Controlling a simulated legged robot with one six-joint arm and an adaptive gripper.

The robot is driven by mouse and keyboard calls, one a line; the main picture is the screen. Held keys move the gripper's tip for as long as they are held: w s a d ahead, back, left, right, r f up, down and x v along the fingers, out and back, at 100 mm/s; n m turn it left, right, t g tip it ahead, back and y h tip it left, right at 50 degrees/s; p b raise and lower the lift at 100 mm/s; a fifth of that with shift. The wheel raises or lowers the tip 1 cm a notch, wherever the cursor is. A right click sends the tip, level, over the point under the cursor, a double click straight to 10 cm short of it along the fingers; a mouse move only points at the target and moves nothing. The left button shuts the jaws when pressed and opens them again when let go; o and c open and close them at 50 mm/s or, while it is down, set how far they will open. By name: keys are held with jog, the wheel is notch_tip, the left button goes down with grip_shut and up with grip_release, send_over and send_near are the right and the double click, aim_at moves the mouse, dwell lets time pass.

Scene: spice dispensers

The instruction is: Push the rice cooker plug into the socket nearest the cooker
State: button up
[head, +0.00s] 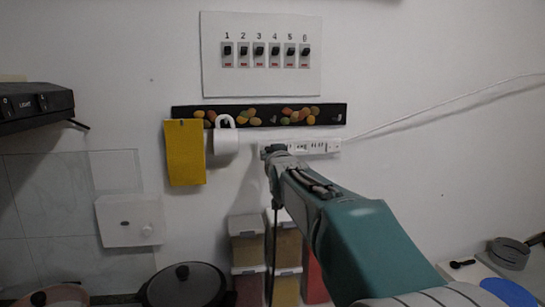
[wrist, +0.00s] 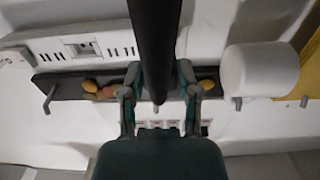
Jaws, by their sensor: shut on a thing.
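My gripper (head: 273,152) is at the left end of the white socket strip (head: 322,146) on the wall. In the wrist view my gripper (wrist: 158,88) is shut on the black plug, whose thick dark cord (wrist: 155,35) runs up between the fingers. In the head view the cord (head: 271,245) hangs straight down from the gripper. The strip also shows in the wrist view (wrist: 65,50), upside down, with its left end hidden behind the cord and fingers. The plug's prongs are hidden, so I cannot tell whether they are in a socket. I cannot surely identify the rice cooker.
A dark rack (head: 185,112) with painted stones sits above the strip. A white mug (head: 225,142) and yellow cloth (head: 186,153) hang left of my gripper. Spice dispensers (head: 248,250) stand below. A black-lidded pot (head: 187,287) is lower left. A switch panel (head: 262,82) is higher up.

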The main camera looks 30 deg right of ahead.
jog(key=shift+w+d, duration=0.2)
jog(key=shift+w, duration=0.5)
jog(key=o, duration=1.1)
jog(key=v, duration=1.2)
jog(key=s+a+f+n+g+y, duration=0.1)
jog(key=s+a+f+g, duration=0.3)
jog(key=s+f, duration=0.4)
jog(key=s+a+f+n+g+y, duration=0.1)
jog(key=s+a+f+g, duration=0.3)
jog(key=s+f, duration=0.4)
jog(key=s+a+f+n+g+y, duration=0.1)
jog(key=s+a+f+g+y, duration=0.2)
jog(key=s+a+f, duration=0.3)
jog(key=shift+s+a+f+g, duration=0.2)
jog(key=shift+s+f+g, duration=0.2)
jog(key=shift+s+f, duration=1.15)
